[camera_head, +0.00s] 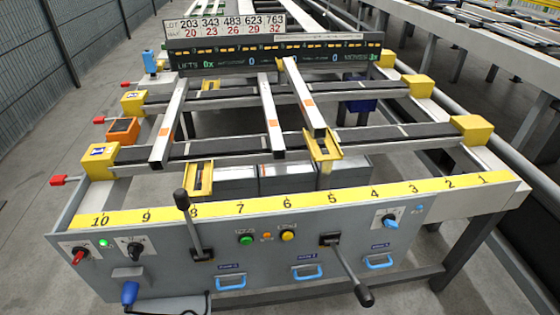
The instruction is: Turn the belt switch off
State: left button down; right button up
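The runout table's grey front panel (330,222) carries several controls. At its left end is a red-handled rotary switch (79,256), with a lit green lamp (103,243) beside it. Right of the lamp is a black rotary knob (134,249). A blue rotary knob (390,222) sits at the panel's right end. The small labels are too small to read, so I cannot tell which control is the belt switch. Neither of my grippers shows in the view.
Two black-handled levers (182,200) (365,297) stick out from the panel. Between them are a green button (246,239) and a yellow button (288,236). A blue plug-like device (130,293) hangs low at left. Long metal bars (268,112) lie across the belts.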

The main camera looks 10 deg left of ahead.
aim_at(79, 253)
jog(key=u, duration=1.75)
jog(key=i+l+z, duration=0.1)
jog(key=i+z, duration=0.5)
